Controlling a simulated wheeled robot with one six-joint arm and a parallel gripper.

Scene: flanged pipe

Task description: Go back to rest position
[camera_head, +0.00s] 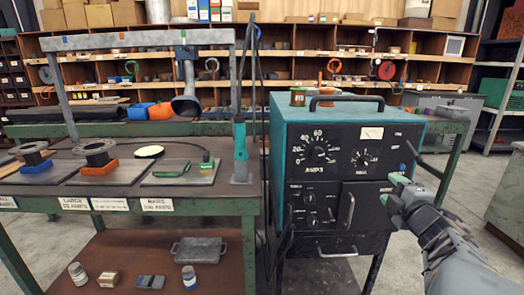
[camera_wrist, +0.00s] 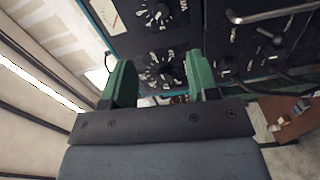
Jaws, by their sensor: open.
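My gripper (camera_head: 396,188) is at the right of the head view, in front of the right side of the teal welding machine (camera_head: 345,122). In the wrist view, the green fingers of my gripper (camera_wrist: 161,78) stand apart with nothing held between them. The machine's black front panel (camera_wrist: 185,35), with its dials, lies beyond the fingers. I cannot tell the exact gap between fingertips and panel.
A green workbench (camera_head: 215,205) on the left holds flanged pieces (camera_head: 97,152) on plates and a green-handled tool (camera_head: 240,150). Wooden shelving lines the back. Concrete floor shows at the right.

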